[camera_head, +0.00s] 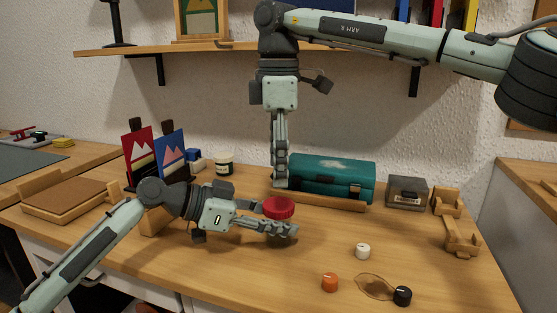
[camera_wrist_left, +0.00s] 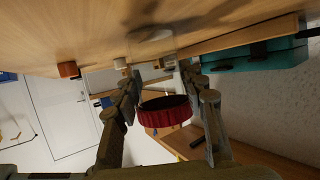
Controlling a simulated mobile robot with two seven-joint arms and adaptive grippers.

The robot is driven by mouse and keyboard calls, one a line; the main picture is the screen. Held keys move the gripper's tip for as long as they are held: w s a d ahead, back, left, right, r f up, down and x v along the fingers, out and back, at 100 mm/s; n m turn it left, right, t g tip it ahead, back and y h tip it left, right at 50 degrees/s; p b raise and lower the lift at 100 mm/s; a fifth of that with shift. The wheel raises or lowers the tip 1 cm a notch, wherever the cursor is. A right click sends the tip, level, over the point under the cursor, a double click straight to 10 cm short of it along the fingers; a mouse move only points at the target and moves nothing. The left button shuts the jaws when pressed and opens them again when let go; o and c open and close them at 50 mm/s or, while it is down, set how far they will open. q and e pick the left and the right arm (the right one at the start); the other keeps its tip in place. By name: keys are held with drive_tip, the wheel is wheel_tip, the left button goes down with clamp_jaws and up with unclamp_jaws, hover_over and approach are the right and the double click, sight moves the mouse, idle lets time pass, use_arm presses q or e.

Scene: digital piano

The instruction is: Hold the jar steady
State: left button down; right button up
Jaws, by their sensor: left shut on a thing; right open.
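The jar's red ribbed lid (camera_head: 278,208) shows near the middle of the bench. Its body is mostly hidden behind the fingers. My left gripper (camera_head: 280,230) comes in low from the left and is shut on the jar below the lid. In the left wrist view the picture is upside down, and the red lid (camera_wrist_left: 165,110) shows between the two fingers of my left gripper (camera_wrist_left: 165,85). My right gripper (camera_head: 280,183) points straight down, a little above and behind the lid in the picture. It is open, with its fingers seen nearly edge-on.
A teal case (camera_head: 335,178) and a grey box (camera_head: 407,192) stand behind. A wooden stand (camera_head: 457,230) is at right. White (camera_head: 362,251), orange (camera_head: 330,282) and black (camera_head: 403,295) knob-like pieces lie in front. A small dark-lidded pot (camera_head: 224,164) stands back left.

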sight(279, 204)
wheel_tip(279, 204, down, 7)
drive_tip(key=shift+r, duration=0.1)
drive_tip(key=shift+c, duration=0.3)
drive_tip(key=c, duration=1.1)
drive_tip(key=n, duration=0.3)
drive_tip(key=shift+n, duration=0.3)
drive_tip(key=shift+c, duration=0.2)
drive_tip(key=o, duration=1.3)
drive_tip(key=shift+r, duration=0.1)
